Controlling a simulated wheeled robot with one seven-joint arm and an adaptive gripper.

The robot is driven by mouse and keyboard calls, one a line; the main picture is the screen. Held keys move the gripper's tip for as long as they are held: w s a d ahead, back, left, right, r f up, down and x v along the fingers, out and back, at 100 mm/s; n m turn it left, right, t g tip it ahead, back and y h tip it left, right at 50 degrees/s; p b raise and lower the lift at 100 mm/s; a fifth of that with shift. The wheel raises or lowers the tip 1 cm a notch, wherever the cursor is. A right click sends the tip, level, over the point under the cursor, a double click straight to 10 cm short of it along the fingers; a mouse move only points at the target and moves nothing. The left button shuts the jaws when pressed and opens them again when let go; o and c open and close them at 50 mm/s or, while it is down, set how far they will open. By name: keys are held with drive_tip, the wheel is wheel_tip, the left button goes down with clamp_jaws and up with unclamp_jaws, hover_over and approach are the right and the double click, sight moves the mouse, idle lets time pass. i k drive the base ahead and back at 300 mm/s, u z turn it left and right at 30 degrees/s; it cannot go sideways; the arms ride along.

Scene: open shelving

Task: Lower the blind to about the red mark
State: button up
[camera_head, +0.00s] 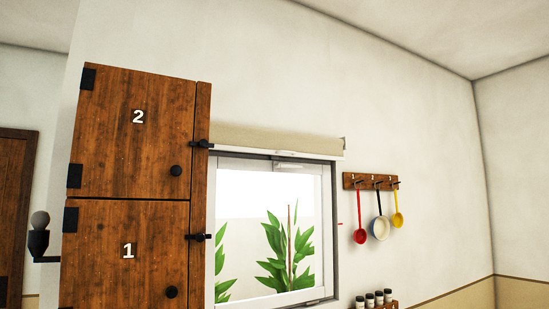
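The beige blind (270,138) is at the top of the window, rolled or gathered into a narrow band with a pale bar along its lower edge. Its left end is hidden behind the wooden cabinet. A small red mark (340,223) shows on the wall just right of the window frame, about halfway down the window. The window (240,190) below the blind is uncovered. My gripper is not in view.
A wooden cabinet (135,150) with doors 2 and 1 and black latches stands left of the window. Right of it, a rack (362,180) holds red, white and yellow utensils, above several jars (374,299). A wall lamp (39,235) is far left.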

sight(220, 146)
drive_tip(key=u, duration=0.45)
drive_tip(key=i, duration=0.75)
drive_tip(key=z, duration=0.3)
